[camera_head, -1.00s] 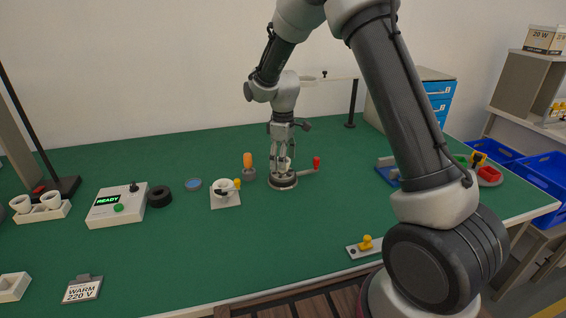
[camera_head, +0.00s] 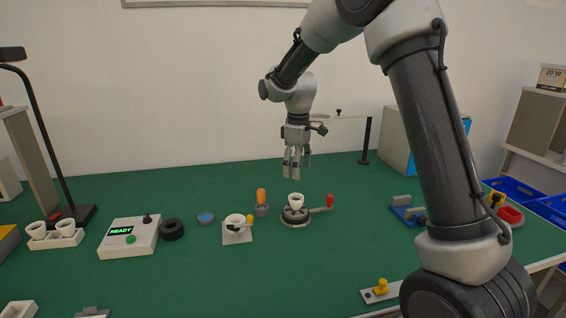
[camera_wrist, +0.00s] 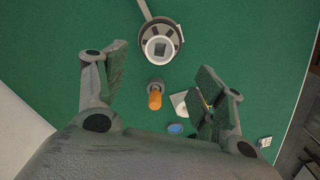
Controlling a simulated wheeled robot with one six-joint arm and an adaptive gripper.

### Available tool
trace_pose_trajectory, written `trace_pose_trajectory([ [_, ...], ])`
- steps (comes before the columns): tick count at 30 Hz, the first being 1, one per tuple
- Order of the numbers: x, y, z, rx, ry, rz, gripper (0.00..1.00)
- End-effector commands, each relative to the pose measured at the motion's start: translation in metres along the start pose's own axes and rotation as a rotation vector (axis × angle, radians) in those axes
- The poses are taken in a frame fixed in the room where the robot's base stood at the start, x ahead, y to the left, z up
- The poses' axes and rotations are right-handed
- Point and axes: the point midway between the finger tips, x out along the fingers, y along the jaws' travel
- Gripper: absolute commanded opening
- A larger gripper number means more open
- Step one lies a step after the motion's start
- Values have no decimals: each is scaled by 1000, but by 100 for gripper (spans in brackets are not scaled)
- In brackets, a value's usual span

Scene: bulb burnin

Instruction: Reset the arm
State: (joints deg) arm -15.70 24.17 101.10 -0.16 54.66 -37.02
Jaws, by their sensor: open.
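My gripper (camera_head: 296,163) hangs above the green bench with its fingers pointing down, open and empty. It is above and behind a round grey fixture (camera_head: 295,219) with a red-knobbed lever, apart from it. A white cup-shaped piece (camera_head: 297,201) sits upright on that fixture. In the wrist view the fingers (camera_wrist: 160,92) are spread wide, and the white piece (camera_wrist: 160,48) on its fixture lies beyond them, with nothing between the fingertips touching them.
An orange-handled tool (camera_head: 261,197) stands left of the fixture, beside a white block with a yellow knob (camera_head: 238,229). A control box reading READY (camera_head: 129,237) and a black ring (camera_head: 171,229) are further left. A blue clamp-like fixture (camera_head: 404,209) is at right, near my arm.

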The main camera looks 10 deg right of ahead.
Motion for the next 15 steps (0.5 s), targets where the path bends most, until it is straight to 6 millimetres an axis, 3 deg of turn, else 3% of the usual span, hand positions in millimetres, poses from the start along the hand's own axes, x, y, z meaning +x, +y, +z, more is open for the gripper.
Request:
trace_pose_trajectory([
  [2,1,0,1,61,-2,-2,69],
  [6,18,-29,38,239,-73,-43,69],
  [15,-41,-83,146,561,-39,-20,69],
])
